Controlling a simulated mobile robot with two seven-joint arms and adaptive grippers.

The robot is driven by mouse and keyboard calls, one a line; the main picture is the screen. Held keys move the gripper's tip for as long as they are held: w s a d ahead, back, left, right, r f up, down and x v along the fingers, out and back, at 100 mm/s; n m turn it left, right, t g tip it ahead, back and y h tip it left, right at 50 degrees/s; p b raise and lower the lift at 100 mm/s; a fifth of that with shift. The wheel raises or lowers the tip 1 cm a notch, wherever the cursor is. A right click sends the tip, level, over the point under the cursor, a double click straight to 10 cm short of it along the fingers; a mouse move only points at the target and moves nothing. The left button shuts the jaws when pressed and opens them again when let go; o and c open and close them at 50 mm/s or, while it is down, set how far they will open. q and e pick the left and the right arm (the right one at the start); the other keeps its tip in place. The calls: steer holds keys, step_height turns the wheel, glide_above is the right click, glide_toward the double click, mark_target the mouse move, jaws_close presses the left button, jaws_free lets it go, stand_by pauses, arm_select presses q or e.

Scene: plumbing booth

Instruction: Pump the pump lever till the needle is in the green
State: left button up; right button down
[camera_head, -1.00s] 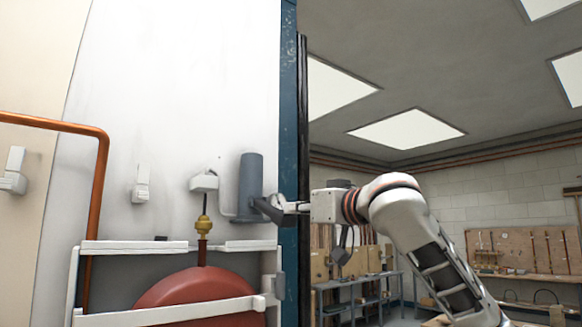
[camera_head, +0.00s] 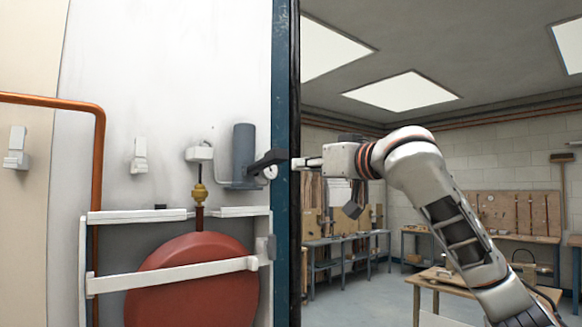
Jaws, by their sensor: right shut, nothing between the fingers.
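The pump is a grey upright cylinder (camera_head: 243,150) on the white wall panel. Its dark pump lever (camera_head: 264,161) reaches right from the cylinder's foot, with its outer end tilted slightly up. A small round white gauge (camera_head: 271,172) shows just under the lever. Its needle and any green zone are too small to read. My right gripper (camera_head: 297,163) comes in from the right, shut and empty, with its tips close to the lever's outer end. I cannot tell whether they touch. My left gripper is not in view.
A red round tank (camera_head: 195,285) sits behind a white frame (camera_head: 170,274) below the pump. A blue post (camera_head: 282,235) edges the panel on the right. A copper pipe (camera_head: 99,190) runs down at the left. Open room lies right, with a wooden table (camera_head: 455,280).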

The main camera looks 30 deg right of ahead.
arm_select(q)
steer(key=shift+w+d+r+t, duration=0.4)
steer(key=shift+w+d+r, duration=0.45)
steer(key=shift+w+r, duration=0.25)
arm_select(e)
steer(key=shift+s+d+f, duration=0.1)
steer(key=shift+s+d, duration=0.05)
steer(key=shift+s, duration=1.05)
steer(key=shift+s+d+f, duration=0.1)
steer(key=shift+s, duration=1.1)
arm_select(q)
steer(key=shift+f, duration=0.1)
arm_select(e)
steer(key=shift+w, duration=0.1)
